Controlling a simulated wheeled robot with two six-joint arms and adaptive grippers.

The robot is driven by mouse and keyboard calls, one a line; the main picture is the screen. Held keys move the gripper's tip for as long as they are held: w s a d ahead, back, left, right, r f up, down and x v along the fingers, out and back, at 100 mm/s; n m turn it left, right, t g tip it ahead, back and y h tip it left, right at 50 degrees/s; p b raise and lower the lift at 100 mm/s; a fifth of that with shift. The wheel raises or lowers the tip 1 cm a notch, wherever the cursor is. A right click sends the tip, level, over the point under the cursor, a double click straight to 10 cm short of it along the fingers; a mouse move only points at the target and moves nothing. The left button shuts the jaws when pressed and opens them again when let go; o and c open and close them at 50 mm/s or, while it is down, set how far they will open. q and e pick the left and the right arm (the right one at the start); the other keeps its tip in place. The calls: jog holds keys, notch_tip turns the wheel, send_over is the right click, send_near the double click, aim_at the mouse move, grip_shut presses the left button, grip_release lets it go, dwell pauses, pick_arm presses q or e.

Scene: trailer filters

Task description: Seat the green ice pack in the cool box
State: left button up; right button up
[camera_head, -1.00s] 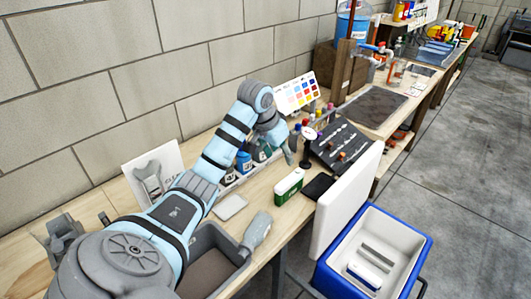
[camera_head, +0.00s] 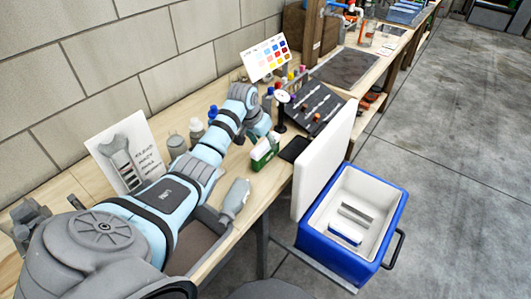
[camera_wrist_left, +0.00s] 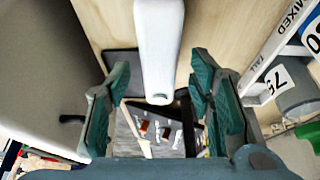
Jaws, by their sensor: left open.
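The green ice pack (camera_head: 262,155), green with white parts, stands on the wooden bench beside the cool box lid. My left gripper (camera_head: 264,136) is open just above it, pointing down. In the left wrist view a long white top (camera_wrist_left: 158,45), apparently the ice pack's, lies between the spread fingers (camera_wrist_left: 160,85), with gaps on both sides. Its green faces are hidden there. The blue cool box (camera_head: 312,243) stands open beside the bench, its white lid (camera_head: 322,172) upright. Inside lie a blue and white pack (camera_head: 345,236) and a grey slotted strip (camera_head: 356,213). My right gripper is out of view.
A dark pad (camera_head: 293,149) lies right of the ice pack. A black sloped tool board (camera_head: 310,107) and a gauge on a stand (camera_head: 282,97) are behind. A grey-handled object (camera_head: 235,196) rests by the bin in front. Bottles stand behind my arm.

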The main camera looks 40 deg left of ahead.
pick_arm(q)
jog(key=shift+f+p, duration=0.2)
jog(key=shift+p, duration=0.1)
dwell(0.4)
grip_shut()
